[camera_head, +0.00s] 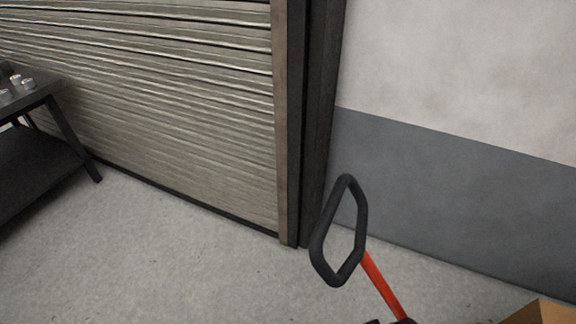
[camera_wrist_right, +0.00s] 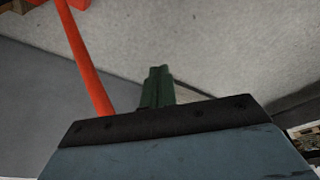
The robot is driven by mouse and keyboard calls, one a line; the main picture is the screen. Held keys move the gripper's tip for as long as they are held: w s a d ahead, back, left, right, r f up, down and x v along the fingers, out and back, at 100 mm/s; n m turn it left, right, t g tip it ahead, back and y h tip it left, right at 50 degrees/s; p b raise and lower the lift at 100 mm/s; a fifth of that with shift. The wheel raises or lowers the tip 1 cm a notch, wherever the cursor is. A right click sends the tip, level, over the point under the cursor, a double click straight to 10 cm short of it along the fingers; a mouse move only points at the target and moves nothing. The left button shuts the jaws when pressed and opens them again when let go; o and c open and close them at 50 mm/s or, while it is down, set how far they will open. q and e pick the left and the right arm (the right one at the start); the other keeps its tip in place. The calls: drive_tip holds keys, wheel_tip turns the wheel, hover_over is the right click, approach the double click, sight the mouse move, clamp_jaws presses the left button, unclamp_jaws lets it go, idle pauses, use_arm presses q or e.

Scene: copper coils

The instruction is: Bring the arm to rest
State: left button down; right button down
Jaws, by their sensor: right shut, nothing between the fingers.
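My right gripper shows in the right wrist view as dark green fingers (camera_wrist_right: 157,88) beyond the blue-grey, black-edged wrist body. The fingers are together with nothing between them. Pale grey floor lies beyond them. My right gripper does not show in the head view. My left gripper is in neither view.
A hand truck's black loop handle (camera_head: 317,248) on a red shaft (camera_head: 384,287) stands at the lower right; a red bar (camera_wrist_right: 92,78) runs left of my fingers. A dark table (camera_head: 55,87) with small metallic pieces is at left. A cardboard-coloured box (camera_head: 545,313) is lower right.

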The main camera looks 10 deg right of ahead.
drive_tip(key=s+f, duration=0.3)
drive_tip(key=f, duration=0.4)
drive_tip(key=s+f, duration=0.3)
drive_tip(key=f, duration=0.4)
drive_tip(key=s+d+f+g, duration=0.1)
drive_tip(key=s+d+f, duration=0.2)
drive_tip(key=s+f, duration=0.7)
drive_tip(key=s, duration=0.3)
drive_tip(key=shift+d+g, duration=0.15)
drive_tip(key=shift+g, duration=0.25)
drive_tip(key=shift+s, duration=0.15)
